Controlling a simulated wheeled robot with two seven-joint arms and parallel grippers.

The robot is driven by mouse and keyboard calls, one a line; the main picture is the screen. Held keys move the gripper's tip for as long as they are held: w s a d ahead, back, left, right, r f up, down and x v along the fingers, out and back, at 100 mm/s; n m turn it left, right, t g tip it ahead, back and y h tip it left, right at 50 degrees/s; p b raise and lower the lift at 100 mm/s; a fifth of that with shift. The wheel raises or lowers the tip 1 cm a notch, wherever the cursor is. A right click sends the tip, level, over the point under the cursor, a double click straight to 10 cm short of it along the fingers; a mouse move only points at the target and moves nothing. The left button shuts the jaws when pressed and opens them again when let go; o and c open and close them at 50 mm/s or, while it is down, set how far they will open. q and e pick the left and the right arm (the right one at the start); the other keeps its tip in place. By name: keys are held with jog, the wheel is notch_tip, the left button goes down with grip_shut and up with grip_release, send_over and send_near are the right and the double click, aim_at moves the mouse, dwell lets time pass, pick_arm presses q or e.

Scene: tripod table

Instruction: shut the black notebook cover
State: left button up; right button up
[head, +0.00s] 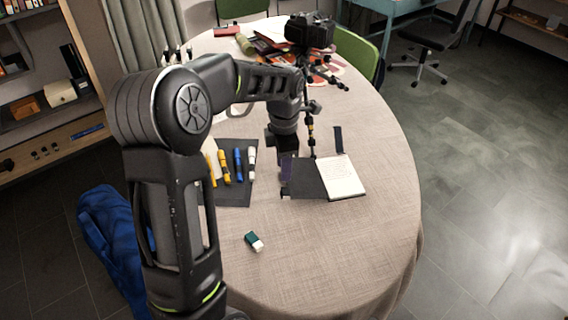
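The black notebook lies open on the table, its dark cover (308,179) spread flat-looking to the left and its white written page (341,177) to the right. My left arm reaches in from the left over the table. My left gripper (286,186) points down at the outer left edge of the cover. It overlaps that edge in the picture, and I cannot tell whether it touches it. Its fingers are dark against the dark cover, so their opening is unclear. My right gripper is out of view.
A dark mat (238,193) with several markers lies left of the notebook. A green and white eraser (254,242) lies in front. A tripod with a black camera (309,31) stands behind, its legs close to the notebook. A dark strip (338,140) lies behind the page. The table's right side is clear.

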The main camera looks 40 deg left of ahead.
aim_at(284, 191)
pick_arm(q)
jog(key=shift+f+b, duration=2.75)
jog(key=shift+f, duration=1.35)
jog(key=c, duration=0.4)
